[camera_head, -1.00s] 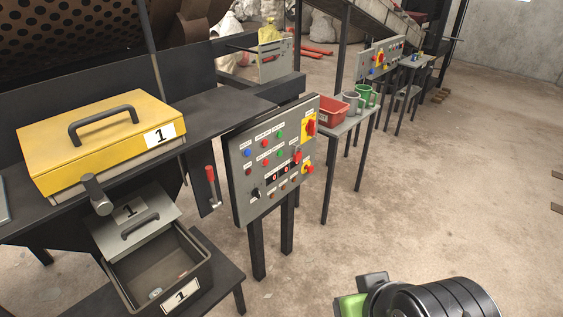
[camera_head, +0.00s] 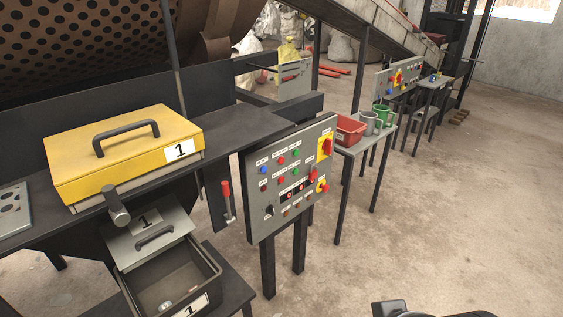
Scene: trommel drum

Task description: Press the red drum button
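A grey control panel (camera_head: 252,222) stands on dark legs left of the middle. The labels are too small to read, so I cannot tell which is the drum button. Red rotary switches on yellow plates sit at the panel's right side. My gripper is not in view; only a dark part, likely of my arm, shows at the bottom edge, well apart from the panel.
A yellow lidded box (camera_head: 75,178) and an open grey drawer box (camera_head: 205,268) are left of the panel. A red-handled lever (camera_head: 226,190) is beside it. A side table holds a red bin (camera_head: 349,130) and mugs. The floor (camera_head: 470,220) at right is clear.

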